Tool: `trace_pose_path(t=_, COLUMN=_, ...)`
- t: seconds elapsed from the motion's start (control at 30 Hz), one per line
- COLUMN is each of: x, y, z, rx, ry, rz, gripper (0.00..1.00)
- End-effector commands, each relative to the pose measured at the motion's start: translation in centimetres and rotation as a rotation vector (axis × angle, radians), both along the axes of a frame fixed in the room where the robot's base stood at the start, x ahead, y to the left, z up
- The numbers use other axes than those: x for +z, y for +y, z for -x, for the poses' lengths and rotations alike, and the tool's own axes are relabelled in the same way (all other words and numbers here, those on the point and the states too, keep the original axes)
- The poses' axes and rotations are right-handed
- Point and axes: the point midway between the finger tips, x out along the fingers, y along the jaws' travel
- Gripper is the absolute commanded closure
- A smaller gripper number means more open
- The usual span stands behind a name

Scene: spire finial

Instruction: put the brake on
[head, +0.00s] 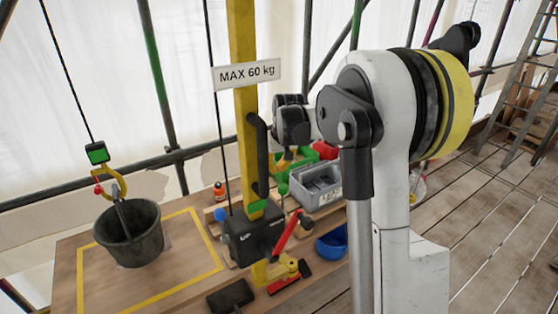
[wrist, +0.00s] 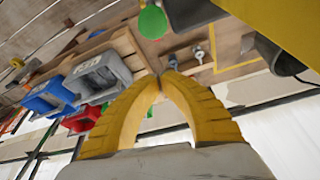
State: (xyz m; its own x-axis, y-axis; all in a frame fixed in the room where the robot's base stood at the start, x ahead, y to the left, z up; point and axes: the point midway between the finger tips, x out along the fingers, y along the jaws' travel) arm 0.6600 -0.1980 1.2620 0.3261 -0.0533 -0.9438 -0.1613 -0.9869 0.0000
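The hoist is a yellow post (head: 247,100) with a black box (head: 254,236) marked "UP" low on it. A red lever (head: 286,233) with a dark knob slants up from the hoist's lower part, above a yellow piece (head: 283,271). I cannot tell which part is the brake. A green knob (head: 283,188) shows behind the post; a green ball (wrist: 153,21) shows near my fingertips in the wrist view. My gripper (wrist: 160,77) has its yellow fingertips together with nothing seen between them. In the head view my gripper (head: 287,160) is behind and right of the post, partly hidden, above the red lever.
A grey crate (head: 318,187), green bin (head: 307,156) and blue bowl (head: 332,243) stand right of the post. A ladder (head: 528,95) stands far right.

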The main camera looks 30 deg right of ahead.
Motion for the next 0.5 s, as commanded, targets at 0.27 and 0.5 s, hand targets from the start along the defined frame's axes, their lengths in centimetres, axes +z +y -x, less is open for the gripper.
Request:
trace_pose_path(t=0.27, x=-2.1, y=0.3, z=1.8, rx=-0.001, ry=0.0, rz=0.0, gripper=1.0)
trace_pose_path(t=0.5, x=-2.1, y=0.5, z=3.2, rx=0.0, ry=0.0, rz=0.0, gripper=1.0)
